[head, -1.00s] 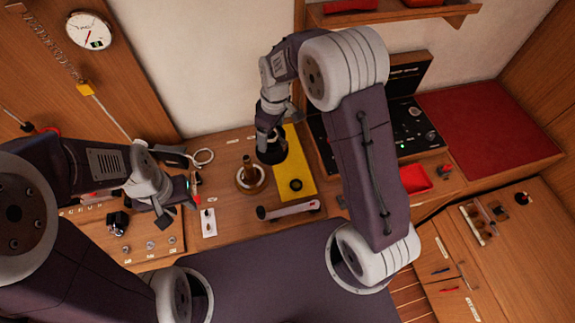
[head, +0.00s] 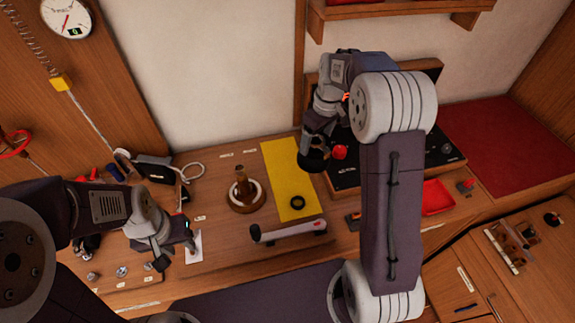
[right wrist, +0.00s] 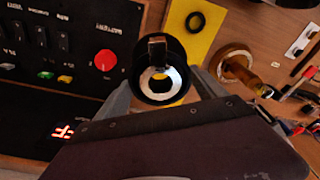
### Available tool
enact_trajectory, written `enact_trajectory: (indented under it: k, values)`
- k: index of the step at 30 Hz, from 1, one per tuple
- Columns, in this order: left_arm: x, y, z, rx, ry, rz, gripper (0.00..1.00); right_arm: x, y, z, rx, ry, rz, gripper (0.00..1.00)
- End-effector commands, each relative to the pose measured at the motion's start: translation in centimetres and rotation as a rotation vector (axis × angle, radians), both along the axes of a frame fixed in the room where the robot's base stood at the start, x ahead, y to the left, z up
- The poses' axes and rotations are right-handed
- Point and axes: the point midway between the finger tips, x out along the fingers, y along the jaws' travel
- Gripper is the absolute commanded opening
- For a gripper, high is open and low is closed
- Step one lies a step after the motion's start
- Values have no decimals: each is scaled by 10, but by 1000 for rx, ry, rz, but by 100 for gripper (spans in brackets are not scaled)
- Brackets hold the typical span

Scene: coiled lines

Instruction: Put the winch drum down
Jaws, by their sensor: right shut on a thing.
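The winch drum is a black hollow cylinder (head: 314,160) with a bright metal core, seen end-on in the right wrist view (right wrist: 142,80). My right gripper (head: 316,148) is shut on it and holds it by the right edge of the yellow mat (head: 282,180), close to the black panel. Whether it touches anything below cannot be told. A small black ring (head: 298,202) lies on the mat. A wooden post on a round base with a pale ring (head: 246,198) stands left of the mat. My left gripper (head: 174,256) is open and empty over the left bench.
A black panel (head: 345,180) with a red knob (head: 339,152) is right of the drum. A handle with a pale grip (head: 290,230) lies below the mat. A red tray (head: 437,198) is further right. The yellow mat is mostly bare.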

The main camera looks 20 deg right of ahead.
Motion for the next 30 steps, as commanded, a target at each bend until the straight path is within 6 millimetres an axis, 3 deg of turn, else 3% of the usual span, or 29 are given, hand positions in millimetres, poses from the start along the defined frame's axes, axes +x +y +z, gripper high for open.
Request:
enact_trajectory:
  k: [15, 24, 30]
  values:
    - [0, 0, 32, 0, 0, 0, 36, 68, 65, -53, 1, 0, 3, 28]
    - [0, 0, 35, 0, 0, 0, 36, 77, 73, -64, 0, 0, 0, 28]
    - [0, 0, 47, 0, 0, 0, 36, 76, 73, -94, 1, 3, -1, 28]
